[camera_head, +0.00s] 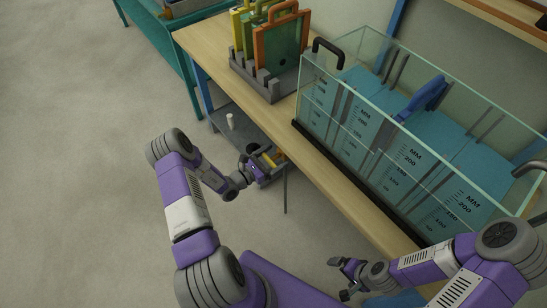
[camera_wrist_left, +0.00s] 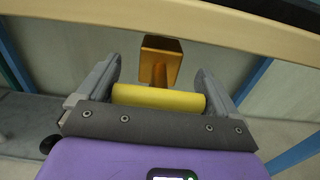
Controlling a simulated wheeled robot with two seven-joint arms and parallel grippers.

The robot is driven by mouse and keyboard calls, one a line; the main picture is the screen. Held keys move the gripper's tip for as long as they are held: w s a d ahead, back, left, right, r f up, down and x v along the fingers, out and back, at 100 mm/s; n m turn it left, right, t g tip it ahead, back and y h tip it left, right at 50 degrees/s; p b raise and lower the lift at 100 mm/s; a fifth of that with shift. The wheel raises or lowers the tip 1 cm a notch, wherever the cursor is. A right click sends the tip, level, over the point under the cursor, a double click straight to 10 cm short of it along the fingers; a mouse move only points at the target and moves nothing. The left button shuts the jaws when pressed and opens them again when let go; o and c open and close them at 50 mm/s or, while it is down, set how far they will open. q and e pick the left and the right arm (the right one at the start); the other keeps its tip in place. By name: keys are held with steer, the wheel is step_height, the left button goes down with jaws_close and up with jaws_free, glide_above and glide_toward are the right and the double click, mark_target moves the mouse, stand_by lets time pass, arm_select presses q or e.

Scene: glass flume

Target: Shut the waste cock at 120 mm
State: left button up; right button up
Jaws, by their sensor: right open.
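The waste cock shows below the bench edge in the left wrist view: a brass block (camera_wrist_left: 161,60) with a short stem and a yellow bar handle (camera_wrist_left: 158,98) lying crosswise. My left gripper (camera_head: 272,163) is at the cock in the head view, and its fingers, also in the left wrist view (camera_wrist_left: 158,84), meet both ends of the handle. The glass flume (camera_head: 312,75) stands on the bench with blue water behind black MM scales. I cannot read the exact water level. My right gripper (camera_head: 343,279) is open and empty in front of the bench.
The wooden bench (camera_head: 216,70) runs diagonally, with a grey lower shelf (camera_head: 228,118) carrying a small white cylinder (camera_head: 230,121). A grey rack (camera_head: 262,86) holds coloured framed gates. A blue piece (camera_head: 425,97) sits in the flume. Open floor lies left.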

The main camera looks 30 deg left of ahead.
mark_target(268, 162)
arm_select(q)
steer(key=shift+o, duration=0.2)
steer(key=p+v, duration=0.1)
steer(key=v, duration=0.6)
steer(key=shift+s+a, duration=0.1)
steer(key=shift+s, duration=0.15)
stand_by(0.4)
